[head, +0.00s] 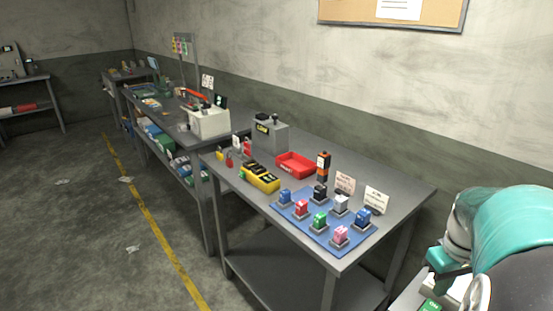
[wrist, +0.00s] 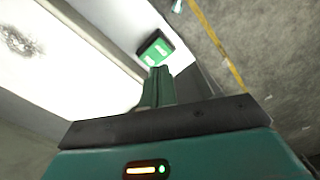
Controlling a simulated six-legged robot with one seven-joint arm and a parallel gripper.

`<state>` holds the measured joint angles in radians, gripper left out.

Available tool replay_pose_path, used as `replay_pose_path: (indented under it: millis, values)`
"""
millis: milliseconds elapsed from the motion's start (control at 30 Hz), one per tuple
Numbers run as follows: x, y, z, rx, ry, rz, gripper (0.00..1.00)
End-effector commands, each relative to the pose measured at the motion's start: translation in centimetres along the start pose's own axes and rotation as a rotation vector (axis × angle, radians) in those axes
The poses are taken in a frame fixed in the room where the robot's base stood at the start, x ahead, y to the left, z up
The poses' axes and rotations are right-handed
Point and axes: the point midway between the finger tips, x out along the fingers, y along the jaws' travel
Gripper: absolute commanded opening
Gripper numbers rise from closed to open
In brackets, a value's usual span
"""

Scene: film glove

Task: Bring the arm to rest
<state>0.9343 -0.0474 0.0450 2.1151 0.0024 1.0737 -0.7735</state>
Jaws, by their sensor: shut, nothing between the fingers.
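My gripper (wrist: 160,72) shows in the wrist view as a pair of green fingers closed together, with nothing between them. Behind the fingers is a dark bar and a teal housing with a small lit indicator. In the head view my teal and grey arm fills the lower right corner, folded close to the camera and to the right of the table (head: 375,165). I cannot make out the fingertips there. A green label (wrist: 153,50) with pale marks lies just beyond the fingertips in the wrist view; I cannot tell whether they touch.
A blue mat (head: 325,243) with several small coloured items on stands lies on the table. Behind it are a red tray (head: 296,172), a yellow-and-black case (head: 260,178) and a grey machine (head: 268,135). More benches stand further back. The floor (head: 80,225) at left is mostly open, with a yellow line.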

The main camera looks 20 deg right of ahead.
Motion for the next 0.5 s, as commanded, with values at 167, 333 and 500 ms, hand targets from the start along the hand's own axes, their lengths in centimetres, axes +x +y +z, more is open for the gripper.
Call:
replay_pose_path:
  millis: [167,333,500]
  values:
    - [-0.9,-2.2,-1.0,-0.015,0.023,0.023,0.00]
    - [-3.1,-8.7,-2.8,-0.044,0.104,0.073,0.00]
    - [-5.0,-16.2,-3.1,-0.069,0.217,0.095,0.00]
